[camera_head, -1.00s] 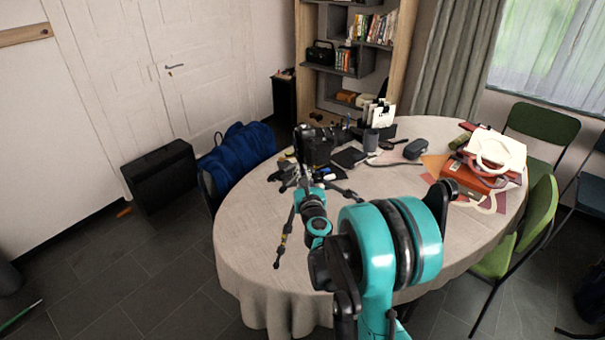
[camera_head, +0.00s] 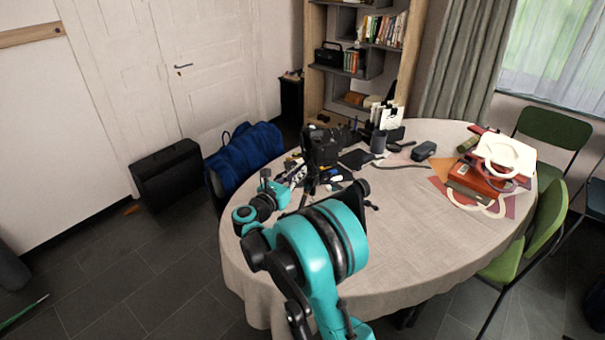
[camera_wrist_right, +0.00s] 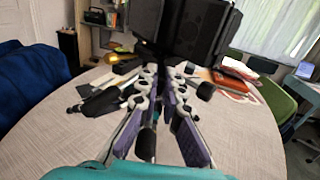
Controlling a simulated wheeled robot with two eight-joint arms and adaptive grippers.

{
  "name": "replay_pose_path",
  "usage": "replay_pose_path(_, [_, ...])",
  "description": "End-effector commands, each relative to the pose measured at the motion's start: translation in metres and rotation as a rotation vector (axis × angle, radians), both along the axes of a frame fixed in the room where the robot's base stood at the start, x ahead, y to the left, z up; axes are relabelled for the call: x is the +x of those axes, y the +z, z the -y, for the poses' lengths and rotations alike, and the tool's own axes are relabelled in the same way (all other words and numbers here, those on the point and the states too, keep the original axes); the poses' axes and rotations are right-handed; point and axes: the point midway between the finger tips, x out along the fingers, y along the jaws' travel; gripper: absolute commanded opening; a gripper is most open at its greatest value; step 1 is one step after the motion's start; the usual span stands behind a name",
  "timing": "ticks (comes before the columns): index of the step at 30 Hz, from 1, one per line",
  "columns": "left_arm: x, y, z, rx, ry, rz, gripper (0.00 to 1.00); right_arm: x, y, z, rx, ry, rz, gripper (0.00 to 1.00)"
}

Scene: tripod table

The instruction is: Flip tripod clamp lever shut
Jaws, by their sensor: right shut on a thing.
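A black camera (camera_head: 320,146) sits on a small tripod (camera_head: 311,186) on the round table (camera_head: 430,235). In the right wrist view the camera (camera_wrist_right: 190,28) fills the top, with a black tripod leg (camera_wrist_right: 100,104) out to the left. My right gripper (camera_head: 296,174) is at the tripod, just below and left of the camera. In the right wrist view its purple-padded fingers (camera_wrist_right: 166,78) are shut on a part of the tripod under the camera. The fingers hide the clamp lever, so its position cannot be told. My left gripper is out of view.
A blue bag (camera_head: 243,153) is beyond the left edge. The front tabletop is clear.

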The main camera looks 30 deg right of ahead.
Motion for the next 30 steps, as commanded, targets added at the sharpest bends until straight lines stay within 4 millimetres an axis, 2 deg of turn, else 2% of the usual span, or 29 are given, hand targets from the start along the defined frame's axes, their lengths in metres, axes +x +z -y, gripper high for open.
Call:
replay_pose_path(18, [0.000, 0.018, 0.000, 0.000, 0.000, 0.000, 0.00, 0.028, 0.001, -0.006, 0.000, -0.535, -0.003, 0.00])
replay_pose_path(30, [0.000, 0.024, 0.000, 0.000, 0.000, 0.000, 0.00, 0.035, 0.000, -0.005, 0.001, -0.692, -0.004, 0.00])
